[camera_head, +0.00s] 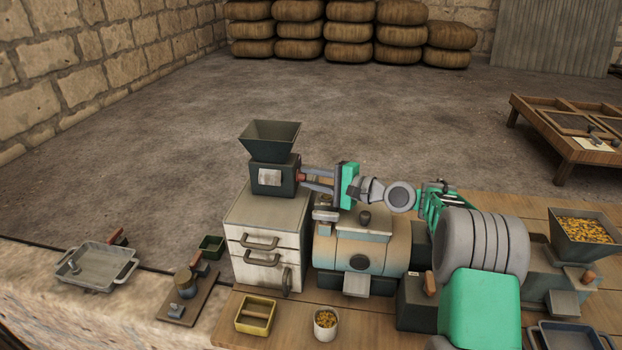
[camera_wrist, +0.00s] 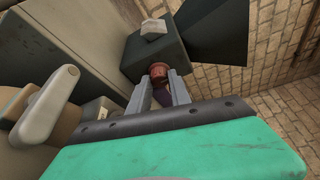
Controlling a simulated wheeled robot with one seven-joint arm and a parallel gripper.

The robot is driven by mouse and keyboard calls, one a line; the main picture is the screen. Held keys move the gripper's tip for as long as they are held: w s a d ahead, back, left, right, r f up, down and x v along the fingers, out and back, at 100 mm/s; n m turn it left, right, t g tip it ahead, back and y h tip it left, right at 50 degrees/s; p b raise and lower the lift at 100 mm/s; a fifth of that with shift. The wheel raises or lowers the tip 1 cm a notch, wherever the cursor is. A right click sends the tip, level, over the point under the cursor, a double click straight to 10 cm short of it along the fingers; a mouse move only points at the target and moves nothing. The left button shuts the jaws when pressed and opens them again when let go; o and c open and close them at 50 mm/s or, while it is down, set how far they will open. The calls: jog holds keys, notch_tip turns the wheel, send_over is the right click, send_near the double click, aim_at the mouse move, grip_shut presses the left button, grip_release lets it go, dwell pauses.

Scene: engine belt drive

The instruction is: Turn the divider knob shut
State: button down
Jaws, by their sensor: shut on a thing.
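The divider is a dark box (camera_head: 267,188) with a flared hopper (camera_head: 270,137) on top, standing on a pale drawer cabinet (camera_head: 262,214). A small red-brown knob (camera_wrist: 158,72) sticks out of the box's side facing my gripper. My gripper (camera_head: 305,180) reaches in from the right at the knob's height. In the wrist view its two grey fingers (camera_wrist: 160,88) lie on either side of the knob and are closed on it. The fingers hide part of the knob in the head view, and its turn angle cannot be told.
A tan drum machine (camera_head: 360,245) stands just right of the cabinet, below my arm. A yellow tray (camera_head: 256,315) and a white cup of grain (camera_head: 325,323) sit in front. A metal pan (camera_head: 98,267) lies at the left. A second hopper with grain (camera_head: 583,233) stands at the right.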

jog(key=c, duration=1.2)
grip_release()
notch_tip(320, 180, up, 3)
jog(key=shift+r, duration=0.1)
jog(key=s+d+r, duration=0.1)
jog(key=s+r, duration=0.2)
jog(key=s, duration=0.1)
jog(key=s+d+r+b, duration=0.1)
jog(key=s+r, duration=0.2)
jog(key=s, duration=0.2)
jog(key=s+r+b, duration=0.1)
jog(key=s+r, duration=0.2)
jog(key=s, duration=0.1)
jog(key=shift+s+d+r, duration=0.4)
